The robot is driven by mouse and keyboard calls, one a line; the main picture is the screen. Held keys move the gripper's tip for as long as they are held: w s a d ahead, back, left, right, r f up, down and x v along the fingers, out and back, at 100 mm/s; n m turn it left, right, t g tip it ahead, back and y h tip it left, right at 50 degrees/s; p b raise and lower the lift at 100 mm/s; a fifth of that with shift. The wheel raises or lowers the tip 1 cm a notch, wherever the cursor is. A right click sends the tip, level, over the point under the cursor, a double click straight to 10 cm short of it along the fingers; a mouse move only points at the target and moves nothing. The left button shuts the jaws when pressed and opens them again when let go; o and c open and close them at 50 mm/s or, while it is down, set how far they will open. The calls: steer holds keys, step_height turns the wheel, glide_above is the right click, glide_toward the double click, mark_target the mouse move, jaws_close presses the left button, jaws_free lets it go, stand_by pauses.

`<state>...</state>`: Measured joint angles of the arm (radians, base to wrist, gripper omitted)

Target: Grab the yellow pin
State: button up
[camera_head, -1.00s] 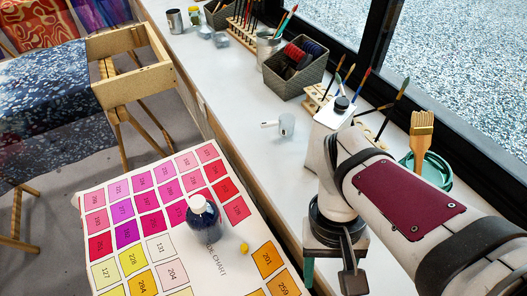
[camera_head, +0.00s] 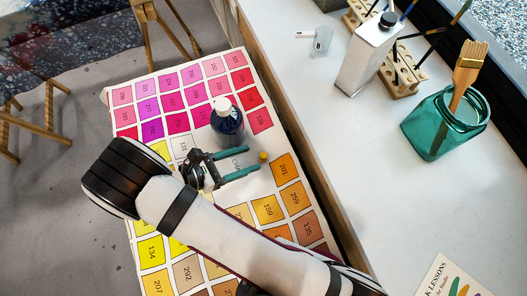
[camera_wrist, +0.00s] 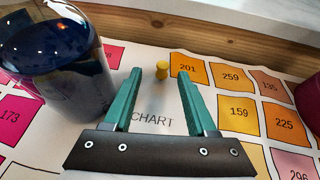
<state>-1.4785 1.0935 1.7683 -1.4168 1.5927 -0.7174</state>
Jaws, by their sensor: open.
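In the wrist view my gripper (camera_wrist: 172,72) has one finger on each side of the line to the pin.
A dark blue bottle with a white cap (camera_head: 226,122) stands close beside my gripper; it fills the left of the wrist view (camera_wrist: 60,60). A metal can (camera_head: 368,55) and a green jar (camera_head: 440,130) stand on the white counter.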

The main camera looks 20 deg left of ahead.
mark_target(263, 155)
steer(key=x, duration=0.5)
steer(key=shift+d+f, duration=0.25)
steer(key=shift+d, duration=0.05)
jaws_close()
